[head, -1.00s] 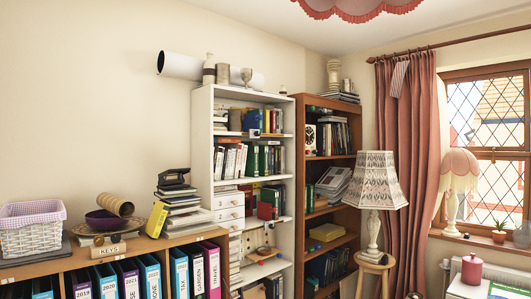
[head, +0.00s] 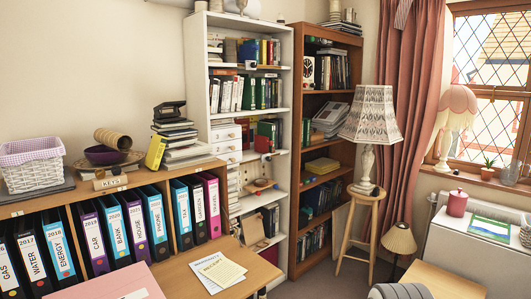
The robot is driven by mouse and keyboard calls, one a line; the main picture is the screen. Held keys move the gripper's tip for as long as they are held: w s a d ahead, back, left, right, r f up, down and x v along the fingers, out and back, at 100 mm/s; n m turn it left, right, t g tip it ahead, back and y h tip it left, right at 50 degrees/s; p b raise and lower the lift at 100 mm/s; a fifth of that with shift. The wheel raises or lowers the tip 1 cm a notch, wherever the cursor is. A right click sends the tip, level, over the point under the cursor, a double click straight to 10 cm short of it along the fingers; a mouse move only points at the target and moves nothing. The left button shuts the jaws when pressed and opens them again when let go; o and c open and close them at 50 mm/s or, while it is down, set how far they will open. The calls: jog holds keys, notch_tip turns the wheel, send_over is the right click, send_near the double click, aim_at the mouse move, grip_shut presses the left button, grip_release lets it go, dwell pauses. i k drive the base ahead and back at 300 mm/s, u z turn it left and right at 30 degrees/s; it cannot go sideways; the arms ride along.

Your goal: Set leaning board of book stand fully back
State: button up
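I cannot pick out the book stand with certainty. A small brown board (head: 252,229) leans on a low shelf of the white bookcase (head: 201,75). I cannot tell whether it is the stand's leaning board. A light wooden piece (head: 262,184) lies on the shelf above it, also too small to identify. My gripper is not in view.
A low shelf unit with several ring binders (head: 130,232) runs along the left wall. A desk (head: 185,277) with papers (head: 218,271) is in front. A brown bookcase (head: 330,172), a stool (head: 355,225) with a lamp (head: 371,115) and a white surface (head: 465,250) stand right.

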aim_at(253, 232)
jog(key=z, duration=0.4)
jog(key=i, duration=1.95)
jog(key=u, duration=0.4)
jog(key=i, duration=1.3)
jog(key=u, duration=0.85)
jog(key=k, duration=0.7)
jog(key=u, duration=0.15)
jog(key=i, duration=0.8)
jog(key=z, duration=0.05)
